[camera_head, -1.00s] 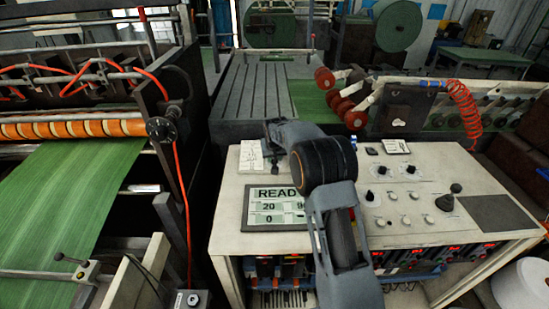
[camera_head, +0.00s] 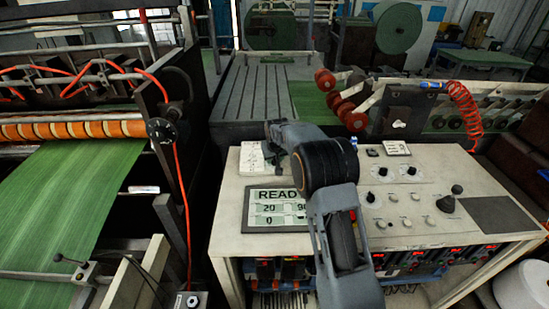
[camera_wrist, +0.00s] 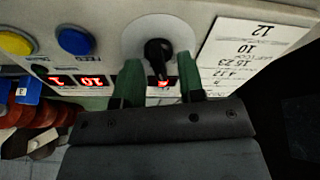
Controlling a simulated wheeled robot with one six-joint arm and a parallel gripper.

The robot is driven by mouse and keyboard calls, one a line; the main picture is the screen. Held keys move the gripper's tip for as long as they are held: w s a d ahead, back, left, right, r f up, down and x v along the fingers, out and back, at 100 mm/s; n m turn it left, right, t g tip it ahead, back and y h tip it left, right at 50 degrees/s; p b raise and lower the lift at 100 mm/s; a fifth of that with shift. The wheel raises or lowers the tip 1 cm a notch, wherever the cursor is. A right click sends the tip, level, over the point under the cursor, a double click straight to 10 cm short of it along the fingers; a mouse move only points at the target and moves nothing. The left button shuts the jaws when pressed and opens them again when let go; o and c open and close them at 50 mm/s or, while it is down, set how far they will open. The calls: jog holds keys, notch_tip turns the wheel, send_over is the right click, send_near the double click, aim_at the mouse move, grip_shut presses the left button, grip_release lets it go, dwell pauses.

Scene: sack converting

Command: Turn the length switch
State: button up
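A black knob (camera_wrist: 158,52) on a pale round plate shows at the top middle of the wrist view; I take it for the length switch, though no label naming it is readable. My gripper's two green fingers (camera_wrist: 159,72) are apart, one on each side of the knob's lower end. Whether they touch it I cannot tell. In the head view my gripper (camera_head: 275,155) is low over the left back of the cream console (camera_head: 225,225), beside a white printed card (camera_head: 250,157). The card also shows right of the knob in the wrist view (camera_wrist: 245,50). My arm hides the knob in the head view.
A blue button (camera_wrist: 76,40), a yellow button (camera_wrist: 14,43) and red digit displays (camera_wrist: 92,81) lie left of the knob. The console also carries a display screen (camera_head: 270,208), several other knobs and a black joystick (camera_head: 447,200). A green web machine (camera_head: 70,190) stands left.

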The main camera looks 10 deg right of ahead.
jog(key=shift+r, duration=0.1)
jog(key=b+v, duration=0.2)
jog(key=v, duration=1.1)
jog(key=shift+r, duration=0.3)
jog(key=shift+s, duration=0.1)
grip_shut()
dwell(1.1)
